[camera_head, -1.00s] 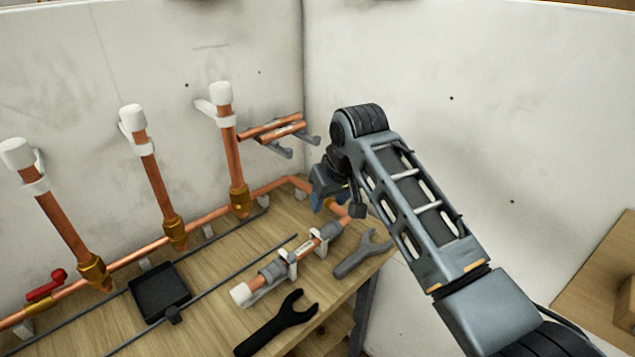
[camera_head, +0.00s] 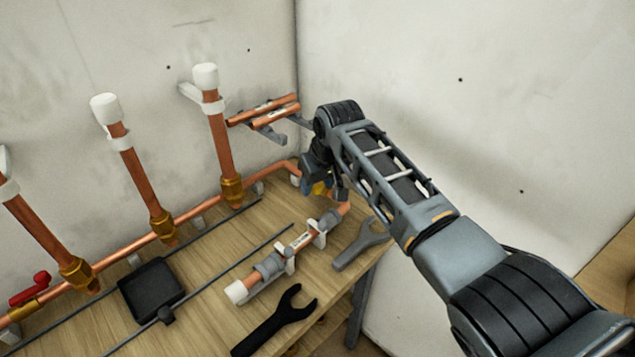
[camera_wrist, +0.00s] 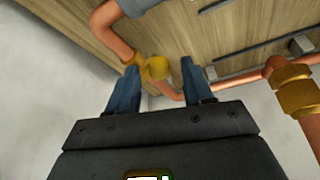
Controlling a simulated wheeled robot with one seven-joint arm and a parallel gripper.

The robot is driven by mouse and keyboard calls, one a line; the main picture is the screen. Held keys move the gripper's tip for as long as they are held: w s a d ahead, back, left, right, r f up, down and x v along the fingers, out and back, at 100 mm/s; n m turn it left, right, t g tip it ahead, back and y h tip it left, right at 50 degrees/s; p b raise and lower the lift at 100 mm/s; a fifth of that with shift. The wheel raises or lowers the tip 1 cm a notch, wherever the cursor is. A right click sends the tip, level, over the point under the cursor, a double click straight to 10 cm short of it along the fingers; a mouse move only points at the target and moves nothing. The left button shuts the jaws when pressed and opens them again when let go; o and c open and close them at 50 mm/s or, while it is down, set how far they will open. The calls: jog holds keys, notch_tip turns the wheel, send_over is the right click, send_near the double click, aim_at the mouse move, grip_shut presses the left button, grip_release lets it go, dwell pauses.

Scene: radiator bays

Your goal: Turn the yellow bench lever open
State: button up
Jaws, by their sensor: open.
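The yellow lever (camera_wrist: 157,68) shows in the wrist view as a yellow knob on a yellow valve body, on the copper pipe (camera_wrist: 110,30) at the bench's edge. My gripper (camera_wrist: 158,72) is open, with its two blue fingers on either side of the yellow parts. I cannot tell whether the fingers touch them. In the head view, a bit of yellow (camera_head: 320,188) shows beneath my gripper (camera_head: 318,190) at the far right end of the bench pipe. The arm hides most of the lever there.
The wooden bench (camera_head: 215,250) carries a black wrench (camera_head: 272,325), a grey wrench (camera_head: 362,243), a black tray (camera_head: 152,290) and grey rods. A red lever (camera_head: 30,288) is at far left. Upright copper pipes stand along the wall. Two short pipes rest on wall brackets (camera_head: 270,130).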

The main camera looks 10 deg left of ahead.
jog(key=shift+f, duration=0.2)
grip_shut()
dwell(0.4)
